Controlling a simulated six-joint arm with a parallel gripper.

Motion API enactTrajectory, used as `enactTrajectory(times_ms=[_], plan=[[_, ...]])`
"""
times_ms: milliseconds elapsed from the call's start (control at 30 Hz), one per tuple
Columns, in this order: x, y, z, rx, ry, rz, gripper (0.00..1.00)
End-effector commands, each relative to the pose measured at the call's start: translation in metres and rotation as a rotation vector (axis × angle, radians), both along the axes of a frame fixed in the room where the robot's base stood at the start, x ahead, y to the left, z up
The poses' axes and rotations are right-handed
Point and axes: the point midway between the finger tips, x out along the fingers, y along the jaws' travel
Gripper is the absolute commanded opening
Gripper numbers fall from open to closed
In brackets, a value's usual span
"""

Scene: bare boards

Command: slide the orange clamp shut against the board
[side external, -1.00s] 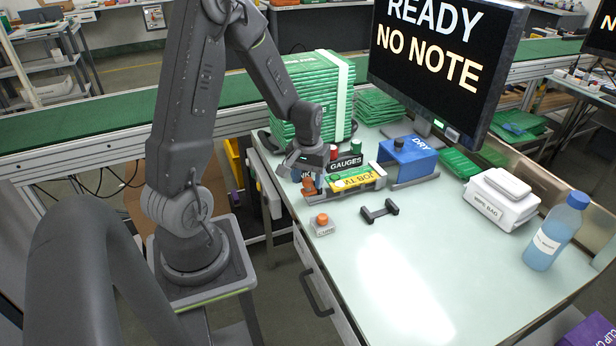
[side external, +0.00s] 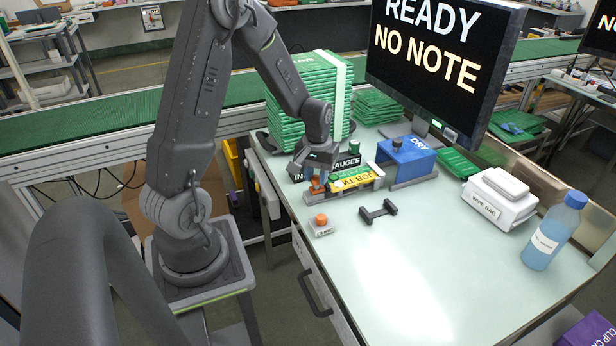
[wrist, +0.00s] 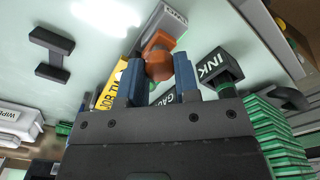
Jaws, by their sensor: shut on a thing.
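The orange clamp (side external: 317,187) stands at the left end of the grey fixture (side external: 378,184) on the bench. The board (side external: 356,181), yellow and green with "JOB" lettering, lies in that fixture just right of the clamp. My gripper (side external: 317,178) reaches down from above and is shut on the clamp's orange knob. In the wrist view the rounded orange knob (wrist: 158,58) sits between my two blue-grey fingers (wrist: 160,82). The yellow board edge (wrist: 112,88) shows beside the left finger. I cannot tell whether the clamp touches the board.
Behind the fixture stand the black gauges holder (side external: 346,162) and an ink holder (wrist: 215,70). A blue DRY box (side external: 405,158) is to the right. A dark dumbbell-shaped part (side external: 378,211) and an orange-topped block (side external: 321,225) lie in front.

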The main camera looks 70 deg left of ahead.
Motion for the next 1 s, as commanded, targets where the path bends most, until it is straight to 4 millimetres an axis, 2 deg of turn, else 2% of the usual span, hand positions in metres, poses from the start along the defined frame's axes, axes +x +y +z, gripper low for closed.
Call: enactTrajectory(times_ms=[100,333,367,600,867,1000], plan=[[0.007,0.0,0.0,0.002,-0.005,0.0,0.0],[0.01,0.0,0.0,0.004,-0.013,0.001,0.0],[0.01,0.0,0.0,0.004,-0.012,0.001,0.32],[0.008,0.0,0.0,0.004,-0.009,0.0,0.55],[0.007,0.0,0.001,0.003,-0.006,0.001,0.55],[0.007,0.001,0.013,0.004,-0.007,0.001,0.55]])
